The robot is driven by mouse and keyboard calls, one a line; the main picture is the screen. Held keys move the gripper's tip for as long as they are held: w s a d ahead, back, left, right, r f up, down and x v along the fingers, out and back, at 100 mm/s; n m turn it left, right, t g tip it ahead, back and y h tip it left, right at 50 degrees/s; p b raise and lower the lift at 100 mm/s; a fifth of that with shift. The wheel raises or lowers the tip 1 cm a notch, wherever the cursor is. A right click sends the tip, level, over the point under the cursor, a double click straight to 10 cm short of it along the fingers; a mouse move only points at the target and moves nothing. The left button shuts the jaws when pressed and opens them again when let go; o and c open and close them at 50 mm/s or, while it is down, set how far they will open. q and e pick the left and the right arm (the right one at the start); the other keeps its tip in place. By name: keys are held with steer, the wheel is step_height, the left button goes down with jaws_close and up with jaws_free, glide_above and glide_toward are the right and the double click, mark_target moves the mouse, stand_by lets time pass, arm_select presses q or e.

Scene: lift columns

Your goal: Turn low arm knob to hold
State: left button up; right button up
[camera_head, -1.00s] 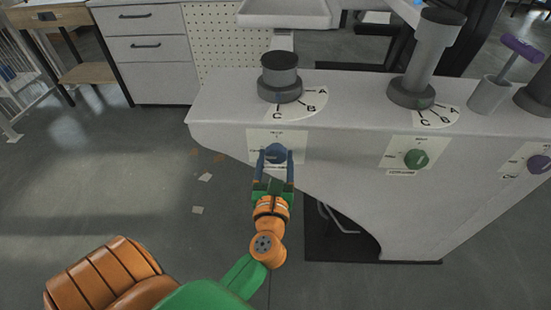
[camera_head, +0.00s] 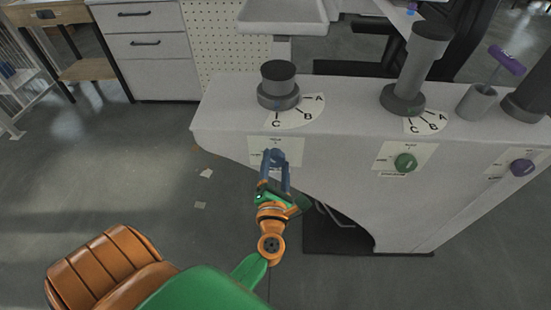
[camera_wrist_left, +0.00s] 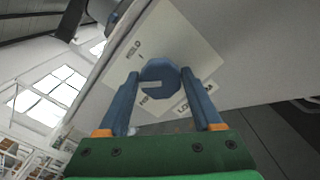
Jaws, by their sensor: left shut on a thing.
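The blue knob (camera_head: 278,154) sits on a pale label plate (camera_head: 293,146) on the grey console's front, below the short, low column (camera_head: 279,78). My left gripper (camera_head: 277,161) has its two blue fingers on either side of this knob and is shut on it. In the left wrist view the round knob (camera_wrist_left: 160,72) sits between the fingertips of the left gripper (camera_wrist_left: 160,86). Its plate (camera_wrist_left: 195,50) looks tilted, with HOLD at upper left and a word starting LOW partly hidden by a finger. My right gripper is not in view.
A green knob (camera_head: 405,163) and a purple knob (camera_head: 522,168) sit farther right on the console front. A taller column (camera_head: 418,65) and a purple-handled tool in a cup (camera_head: 478,102) stand on top. Open floor (camera_head: 120,180) lies to the left.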

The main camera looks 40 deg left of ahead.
arm_select(q)
steer(key=m+p, duration=0.2)
steer(key=m, duration=0.2)
steer(key=shift+m, duration=0.3)
steer(key=shift+f+m+p, duration=0.15)
steer(key=shift+m+p, duration=0.9)
steer(key=shift+m, duration=1.25)
steer(key=o, duration=1.4)
steer(key=shift+c, duration=0.2)
steer(key=shift+d+f, duration=0.1)
